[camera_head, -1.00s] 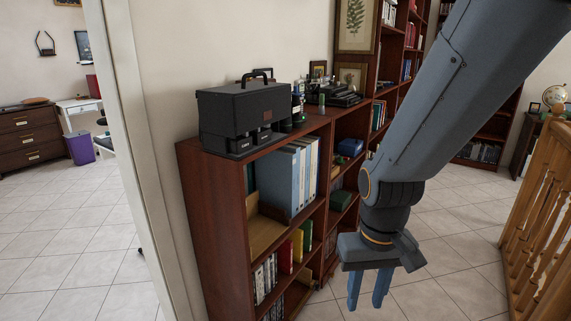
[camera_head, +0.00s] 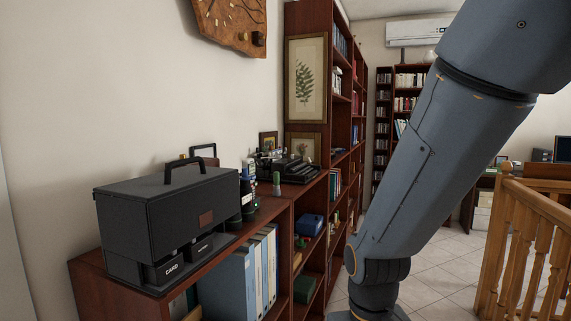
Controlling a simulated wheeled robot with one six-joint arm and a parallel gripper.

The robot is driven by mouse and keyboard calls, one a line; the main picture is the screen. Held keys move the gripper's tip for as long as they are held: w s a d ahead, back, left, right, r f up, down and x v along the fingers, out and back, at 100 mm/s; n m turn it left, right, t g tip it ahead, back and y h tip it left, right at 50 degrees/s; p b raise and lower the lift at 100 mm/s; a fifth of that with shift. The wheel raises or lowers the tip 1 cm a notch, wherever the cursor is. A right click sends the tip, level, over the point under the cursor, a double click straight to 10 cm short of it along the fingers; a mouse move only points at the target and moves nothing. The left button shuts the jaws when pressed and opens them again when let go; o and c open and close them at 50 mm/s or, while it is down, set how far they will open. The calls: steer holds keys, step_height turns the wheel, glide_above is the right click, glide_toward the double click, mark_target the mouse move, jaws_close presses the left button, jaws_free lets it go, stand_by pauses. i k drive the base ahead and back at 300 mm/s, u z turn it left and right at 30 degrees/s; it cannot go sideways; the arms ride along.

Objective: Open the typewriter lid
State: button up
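A dark typewriter (camera_head: 288,168) stands on top of the low wooden bookcase, toward its far end by the tall shelves. It is small in the view, and I cannot make out whether its lid is up or down. A black case with a top handle (camera_head: 168,215) sits nearer, on the left end of the same top. Its low front parts carry a "CARD" label. My arm comes down from the upper right, well right of both. My gripper's fingers are below the picture's bottom edge.
Dark bottles (camera_head: 248,196) stand between the case and the typewriter. The low bookcase (camera_head: 88,283) holds binders. Tall shelves (camera_head: 307,18) with framed plant prints rise behind. A wooden railing (camera_head: 540,190) stands at right.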

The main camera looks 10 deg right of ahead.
mark_target(283, 166)
steer(key=z, duration=1)
steer(key=i, duration=1)
steer(key=z, duration=0.8)
steer(key=i, duration=0.9)
steer(key=u, duration=0.8)
steer(key=i, duration=0.75)
steer(key=u, duration=0.9)
